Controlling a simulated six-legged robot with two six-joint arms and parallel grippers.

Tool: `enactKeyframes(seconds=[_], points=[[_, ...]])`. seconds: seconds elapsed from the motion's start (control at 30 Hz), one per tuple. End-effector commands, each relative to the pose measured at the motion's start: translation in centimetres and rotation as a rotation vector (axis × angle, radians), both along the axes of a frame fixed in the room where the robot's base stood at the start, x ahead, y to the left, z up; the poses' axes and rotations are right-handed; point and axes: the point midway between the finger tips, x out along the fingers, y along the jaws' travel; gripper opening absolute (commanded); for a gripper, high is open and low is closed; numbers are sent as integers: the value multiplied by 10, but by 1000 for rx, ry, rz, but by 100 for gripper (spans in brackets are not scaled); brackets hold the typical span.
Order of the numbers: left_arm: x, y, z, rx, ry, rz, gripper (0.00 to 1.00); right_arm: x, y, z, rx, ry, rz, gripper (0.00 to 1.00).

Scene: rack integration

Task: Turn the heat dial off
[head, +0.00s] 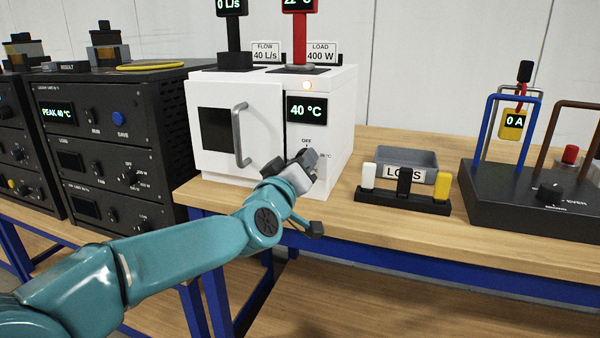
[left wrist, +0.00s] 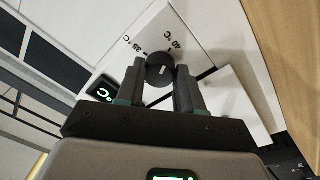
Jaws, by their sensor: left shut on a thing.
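The heat dial (left wrist: 160,70) is a round black knob on the front of the white oven (head: 338,120). In the left wrist view my left gripper (left wrist: 160,75) has one finger on each side of the dial, shut on it. A small white mark shows on the dial. Labels for 35 °C and 40 °C are printed beside it. In the head view my left gripper (head: 305,160) is at the panel below the OFF label (head: 306,140) and hides the dial. The oven display (head: 306,109) reads 40 °C. My right gripper is not in view.
The oven door handle (head: 240,135) sticks out left of my gripper. A grey bin (head: 430,160) and a strip with white, black and yellow blocks (head: 403,195) stand to the right. A black instrument (head: 110,140) stands at left. The wooden bench front is clear.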

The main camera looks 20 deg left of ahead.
Motion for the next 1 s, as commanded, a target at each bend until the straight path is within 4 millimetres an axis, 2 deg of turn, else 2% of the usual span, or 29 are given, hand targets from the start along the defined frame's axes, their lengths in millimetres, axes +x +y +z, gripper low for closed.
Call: enactKeyframes(seconds=[0.3,1.0], points=[[0,-1,0,-301,8,-1,6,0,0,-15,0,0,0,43],[0,-2,1,-964,31,0,6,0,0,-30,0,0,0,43]])
